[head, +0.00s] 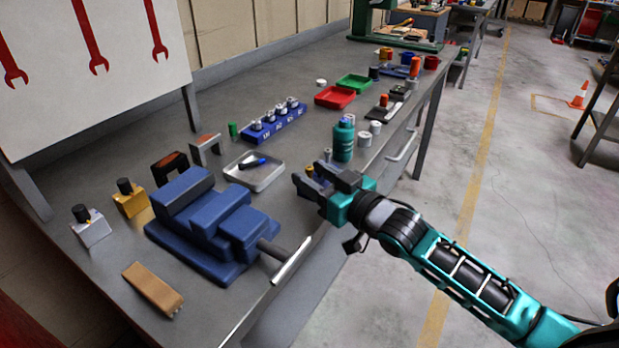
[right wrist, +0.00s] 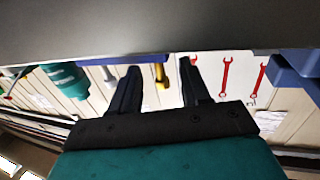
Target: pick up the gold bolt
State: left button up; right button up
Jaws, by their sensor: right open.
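The gold bolt (head: 310,171) stands on the grey workbench, mostly hidden behind my right gripper in the head view. The right wrist view shows the gold bolt (right wrist: 161,74) between the two dark fingers, nearer the right one, with visible gaps. My right gripper (head: 309,180) is open and empty, reaching in over the bench's front edge; it also shows in the right wrist view (right wrist: 160,88). A silver bolt (head: 327,155) stands close by and appears left of the fingers in the right wrist view (right wrist: 108,74). My left gripper is not in view.
A teal bottle (head: 343,140) stands just beyond the gripper. A blue vise (head: 212,226) is to the left, its handle (head: 285,258) near the front edge. A metal tray (head: 255,171) with a dark blue item lies behind. White cylinders (head: 364,138) stand to the right.

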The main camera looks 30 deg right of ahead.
aim_at(311, 176)
jog(key=shift+x, duration=1.6)
jog(key=shift+a, duration=0.1)
jog(key=shift+c, duration=0.4)
jog(key=shift+s, duration=0.1)
grip_shut()
